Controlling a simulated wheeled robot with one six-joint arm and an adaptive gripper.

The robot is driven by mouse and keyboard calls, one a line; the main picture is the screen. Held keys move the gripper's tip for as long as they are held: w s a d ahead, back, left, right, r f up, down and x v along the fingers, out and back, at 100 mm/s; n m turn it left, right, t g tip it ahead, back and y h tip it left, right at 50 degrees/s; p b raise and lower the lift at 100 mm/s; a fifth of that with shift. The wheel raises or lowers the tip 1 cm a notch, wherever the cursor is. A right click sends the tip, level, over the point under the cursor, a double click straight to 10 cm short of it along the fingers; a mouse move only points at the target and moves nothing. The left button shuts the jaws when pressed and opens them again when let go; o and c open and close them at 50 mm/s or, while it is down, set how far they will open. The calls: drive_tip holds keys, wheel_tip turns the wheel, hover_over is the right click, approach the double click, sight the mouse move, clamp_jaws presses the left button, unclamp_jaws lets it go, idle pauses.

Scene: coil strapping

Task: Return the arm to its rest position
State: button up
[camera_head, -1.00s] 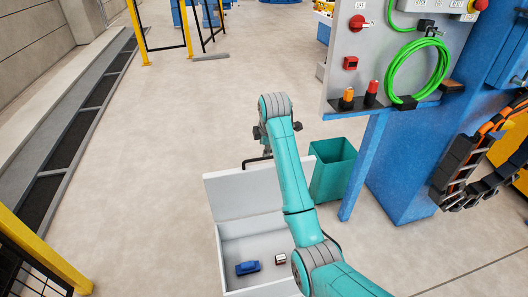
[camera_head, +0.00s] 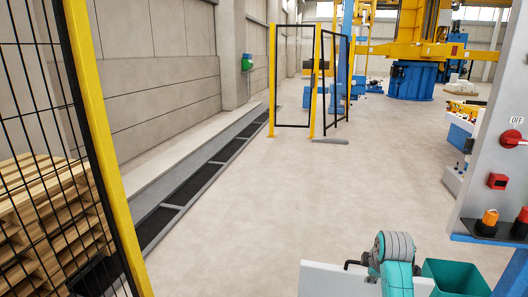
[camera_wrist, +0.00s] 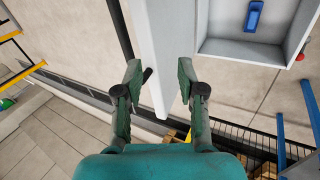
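My teal arm (camera_head: 395,262) shows at the bottom of the head view, in front of the white box's raised lid (camera_head: 325,281). My gripper is hidden there. In the wrist view my gripper (camera_wrist: 160,78) has its two fingers apart, with nothing clearly held. The white lid's edge appears between and beyond the fingers; I cannot tell whether they touch it. The open white box (camera_wrist: 240,50) lies at the upper right of the wrist view, with a blue object (camera_wrist: 255,15) inside.
A green bin (camera_head: 462,278) stands right of my arm. A grey panel (camera_head: 480,180) with red and orange fittings is at the right edge. A yellow-framed mesh fence (camera_head: 100,150) and wooden pallets (camera_head: 45,225) are at left. The middle floor is open.

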drive_tip(key=s+a+f+m+t, duration=0.2)
drive_tip(key=s+a+f+m, duration=0.15)
drive_tip(key=s+f, duration=0.55)
drive_tip(key=s+a+f+m+t, duration=0.15)
drive_tip(key=s+a+f, duration=0.35)
drive_tip(key=s+f, duration=0.5)
drive_tip(key=s+a+m+t, duration=0.1)
drive_tip(key=s+a+m, duration=0.1)
drive_tip(key=s, duration=0.6)
drive_tip(key=s+a+m+t, duration=0.1)
drive_tip(key=s+a, duration=0.2)
drive_tip(key=s, duration=0.5)
drive_tip(key=s+a+r+m+t, duration=0.1)
drive_tip(key=s+r+m+t, duration=0.1)
drive_tip(key=s+r, duration=0.7)
drive_tip(key=s+a+r+m+t+y, duration=0.1)
drive_tip(key=s+r+m+t, duration=0.1)
drive_tip(key=s+r, duration=0.7)
drive_tip(key=s+m, duration=0.1)
drive_tip(key=s, duration=0.2)
drive_tip(key=shift+s+a+m, duration=0.35)
drive_tip(key=shift+s+m, duration=0.05)
